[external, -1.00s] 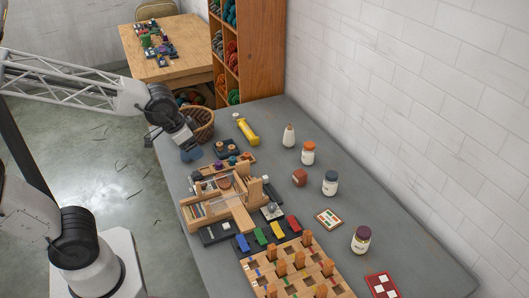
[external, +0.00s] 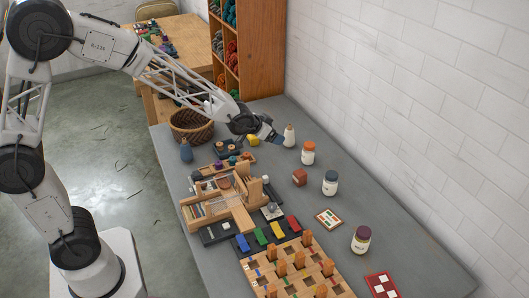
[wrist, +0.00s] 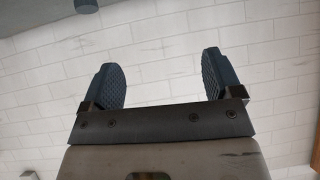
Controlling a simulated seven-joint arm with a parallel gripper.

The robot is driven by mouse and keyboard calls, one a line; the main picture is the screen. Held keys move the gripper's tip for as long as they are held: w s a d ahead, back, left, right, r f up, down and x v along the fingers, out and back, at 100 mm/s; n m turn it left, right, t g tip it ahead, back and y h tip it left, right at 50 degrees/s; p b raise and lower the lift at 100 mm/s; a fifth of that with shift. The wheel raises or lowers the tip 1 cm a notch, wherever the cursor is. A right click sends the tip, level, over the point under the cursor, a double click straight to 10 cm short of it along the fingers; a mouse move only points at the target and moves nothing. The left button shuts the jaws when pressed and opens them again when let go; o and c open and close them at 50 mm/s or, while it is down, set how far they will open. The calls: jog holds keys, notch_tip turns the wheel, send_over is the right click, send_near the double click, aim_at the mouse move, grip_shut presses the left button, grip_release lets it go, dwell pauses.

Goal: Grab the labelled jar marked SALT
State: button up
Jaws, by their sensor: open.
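Three labelled jars stand upright on the grey table: one with an orange lid (external: 308,153), one with a dark grey lid (external: 330,184), and one with a maroon lid (external: 361,240) nearer the camera. Their label writing is too small for me to read, so I cannot tell which is marked SALT. My gripper (external: 279,140) is above the far part of the table, beside the white bottle and up and left of the orange-lidded jar. In the wrist view my gripper (wrist: 163,78) has its two fingers wide apart with nothing between them, only white wall behind.
A white cone-shaped bottle (external: 289,136) stands close to my gripper. A reddish-brown block (external: 299,177) and a patterned tile (external: 328,219) lie among the jars. A wooden pegboard (external: 300,268), coloured blocks and a wooden rack fill the left side. The white wall borders the right.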

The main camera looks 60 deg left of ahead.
aim_at(305, 145)
jog(key=w+a+f+t, duration=0.1)
jog(key=w+f, duration=0.3)
jog(key=w+a+f+t, duration=0.1)
jog(key=w+a+f, duration=0.1)
jog(key=w+f, duration=0.3)
jog(key=w+a+f+t, duration=0.1)
jog(key=w+a+f, duration=0.1)
jog(key=w+f, duration=0.2)
jog(key=shift+w+a+f+t+h, duration=0.2)
jog(key=shift+w+f+t+h, duration=0.1)
jog(key=shift+f, duration=0.1)
jog(key=shift+x, duration=1.25)
jog(key=shift+x, duration=2.6)
